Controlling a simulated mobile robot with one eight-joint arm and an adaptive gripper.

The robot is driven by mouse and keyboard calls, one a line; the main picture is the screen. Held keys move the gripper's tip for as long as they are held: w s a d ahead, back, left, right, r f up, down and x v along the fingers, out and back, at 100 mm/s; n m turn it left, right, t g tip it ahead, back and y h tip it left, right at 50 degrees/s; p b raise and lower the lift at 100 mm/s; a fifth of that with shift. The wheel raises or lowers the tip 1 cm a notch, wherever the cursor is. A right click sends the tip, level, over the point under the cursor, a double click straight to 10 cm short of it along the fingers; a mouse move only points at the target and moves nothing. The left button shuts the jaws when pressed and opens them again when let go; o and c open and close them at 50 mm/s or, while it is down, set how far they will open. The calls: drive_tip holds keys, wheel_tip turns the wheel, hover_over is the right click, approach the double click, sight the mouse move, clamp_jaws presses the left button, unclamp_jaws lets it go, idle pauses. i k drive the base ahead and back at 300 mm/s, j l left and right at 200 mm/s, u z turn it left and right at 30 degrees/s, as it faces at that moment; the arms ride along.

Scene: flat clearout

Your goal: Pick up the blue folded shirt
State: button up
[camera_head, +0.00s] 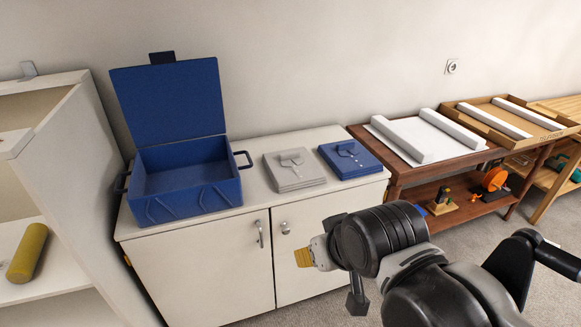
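The blue folded shirt (350,159) lies flat on top of the white cabinet (244,209), near its right end. A grey folded shirt (294,170) lies just to its left, slightly apart. My gripper (304,257) is in front of the cabinet doors, below the cabinet top and to the lower left of the blue shirt. A yellow fingertip pad shows, pointing left. The rest of the fingers is hidden or too small to tell whether they are open. Nothing is seen held in it.
An open blue case (187,179) with raised lid stands on the cabinet's left part. A shelf unit at the left holds a yellow cylinder (27,253). Clear space is above the shirts.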

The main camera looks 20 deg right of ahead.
sight(349, 159)
drive_tip(key=i+l+u, duration=0.3)
drive_tip(key=i+l, duration=0.35)
drive_tip(key=i+l+u, duration=0.3)
drive_tip(key=i+l, duration=0.5)
